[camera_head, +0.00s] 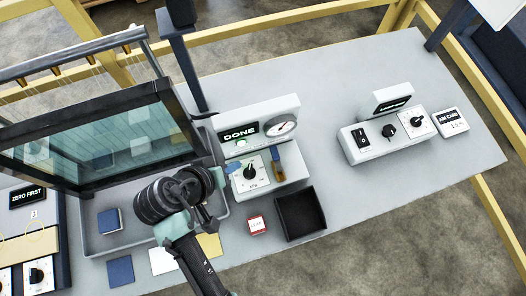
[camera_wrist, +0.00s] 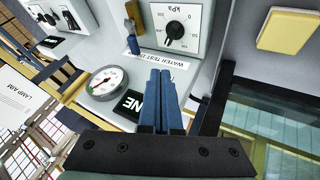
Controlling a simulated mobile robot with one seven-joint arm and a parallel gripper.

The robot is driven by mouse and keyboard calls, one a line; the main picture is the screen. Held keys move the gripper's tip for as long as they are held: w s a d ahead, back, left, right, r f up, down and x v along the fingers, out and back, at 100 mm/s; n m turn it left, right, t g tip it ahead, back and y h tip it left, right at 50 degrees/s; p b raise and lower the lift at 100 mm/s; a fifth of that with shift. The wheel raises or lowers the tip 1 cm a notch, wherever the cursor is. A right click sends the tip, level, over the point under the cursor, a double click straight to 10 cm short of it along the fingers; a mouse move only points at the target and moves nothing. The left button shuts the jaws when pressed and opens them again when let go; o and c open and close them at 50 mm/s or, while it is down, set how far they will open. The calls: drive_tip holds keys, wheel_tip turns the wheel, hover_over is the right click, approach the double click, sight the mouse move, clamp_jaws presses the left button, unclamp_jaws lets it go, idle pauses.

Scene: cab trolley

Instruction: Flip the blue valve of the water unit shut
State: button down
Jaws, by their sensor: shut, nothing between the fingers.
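The water unit (camera_head: 262,190) is a pale box with a display reading DONE (camera_head: 239,132), a round gauge (camera_head: 281,125) and a black kPa dial (camera_head: 249,171). Its valve (camera_head: 277,155), a blue lever with a brass-coloured part, is right of the dial. In the wrist view the valve (camera_wrist: 130,24) is at the top, left of the dial (camera_wrist: 175,30). My gripper (camera_head: 234,168) is shut and empty, its blue fingers close together beside the dial. In the wrist view the fingertips (camera_wrist: 160,72) are near the WATER TEST label, apart from the valve.
A framed glass panel (camera_head: 105,130) and a grey tray (camera_head: 90,238) stand to the left. A black open bin (camera_head: 301,213) and a red-and-white block (camera_head: 257,226) are in front of the unit. Another control box (camera_head: 388,135) stands right, with clear table between.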

sight(276, 158)
drive_tip(key=x, duration=0.9)
drive_tip(key=shift+p, duration=0.35)
drive_tip(key=d, duration=0.1)
drive_tip(key=w+d+p, duration=0.1)
drive_tip(key=d, duration=0.1)
drive_tip(key=shift+p, duration=0.3)
drive_tip(key=shift+w+d, duration=0.1)
drive_tip(key=shift+d, duration=0.3)
drive_tip(key=shift+f, duration=0.1)
